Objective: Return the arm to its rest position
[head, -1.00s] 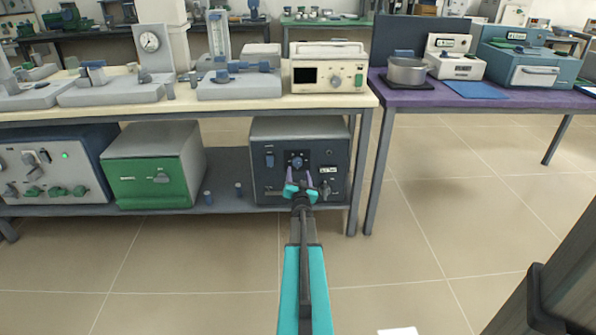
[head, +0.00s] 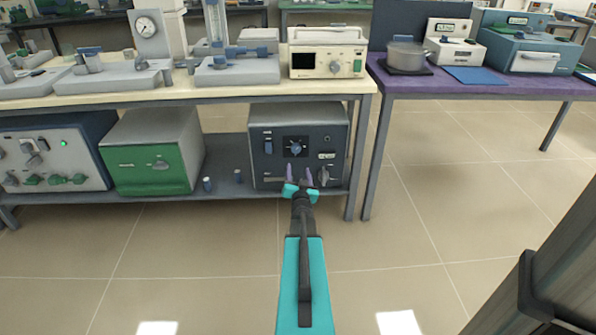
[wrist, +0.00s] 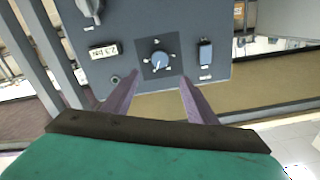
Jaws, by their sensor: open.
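My gripper (head: 306,176) is open and empty, with two purple fingers apart. It stands in front of the dark grey furnace unit (head: 262,122) on the lower shelf. The fingers overlap the lower part of the unit's front in the head view; I cannot tell the exact gap. In the wrist view the fingers (wrist: 158,88) point toward the same unit's panel (wrist: 205,20), with a blue-grey knob (wrist: 158,60) between them. My teal arm reaches forward from the bottom of the head view.
A green-fronted furnace (head: 152,168) and a grey control box (head: 45,165) share the lower shelf (head: 222,180). The upper bench (head: 130,97) holds several instruments. A purple table (head: 480,82) stands at the right. The floor (head: 190,245) around my arm is clear.

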